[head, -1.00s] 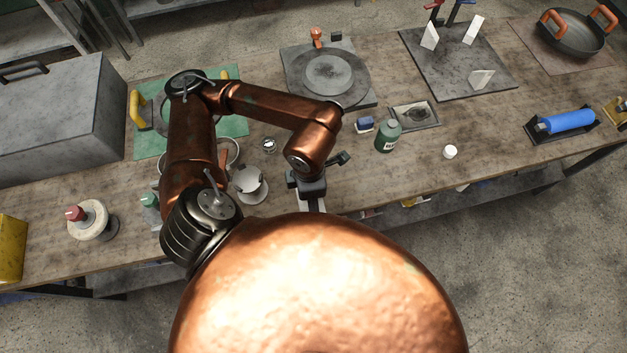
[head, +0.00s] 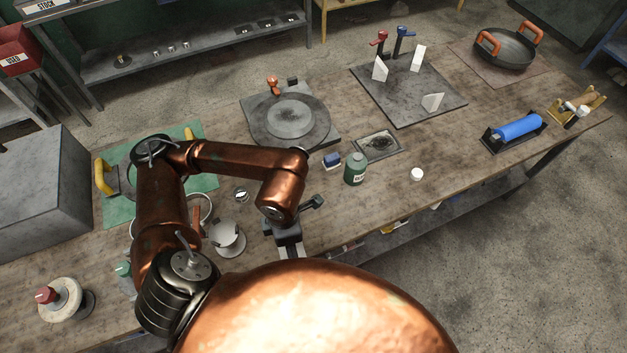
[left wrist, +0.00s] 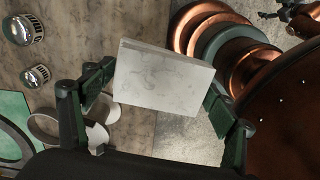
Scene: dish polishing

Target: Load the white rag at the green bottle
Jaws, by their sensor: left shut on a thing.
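A green bottle (head: 355,169) with a pale label stands upright on the wooden bench, right of my left arm. A separate white cap (head: 417,174) lies to its right. In the left wrist view, my left gripper (left wrist: 158,88) is shut on the white rag (left wrist: 163,78), which looks like a flat, pale rectangular pad. In the head view, the gripper (head: 288,234) is near the bench's front edge, left of the bottle and apart from it.
A small blue block (head: 332,160) and a shallow dark tray (head: 379,145) are close to the bottle. A round turntable (head: 289,117) is behind. A white cup-like holder (head: 227,236) is left of the gripper. A blue roller (head: 517,127) is at right. Bench around the cap is clear.

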